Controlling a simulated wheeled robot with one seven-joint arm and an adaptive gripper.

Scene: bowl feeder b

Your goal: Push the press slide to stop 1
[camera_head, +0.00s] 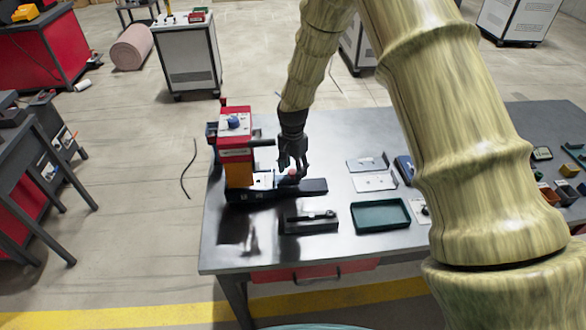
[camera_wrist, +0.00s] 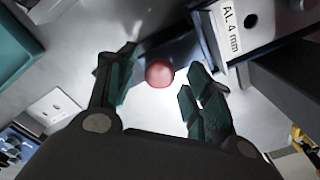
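The press (camera_head: 237,148), red and orange with a blue knob on top, stands at the left of the metal table. Its dark slide rail (camera_head: 313,186) runs out to the right at its foot. A round red knob (camera_head: 292,172) sits above the rail, partly hidden by my gripper (camera_head: 293,164). In the wrist view the red knob (camera_wrist: 159,73) lies between the tips of my gripper (camera_wrist: 157,88), with a gap visible on both sides. My gripper is open and holds nothing. A pale block labelled "AL 4 mm" (camera_wrist: 247,22) is close to the right finger. I cannot make out the stop marks.
A dark grey fixture (camera_head: 310,222) and a green tray (camera_head: 381,216) lie in front of the rail. Pale angled brackets (camera_head: 374,183) lie to the right. Bare table (camera_head: 235,258) shows along the front edge. Small parts stand at the far right.

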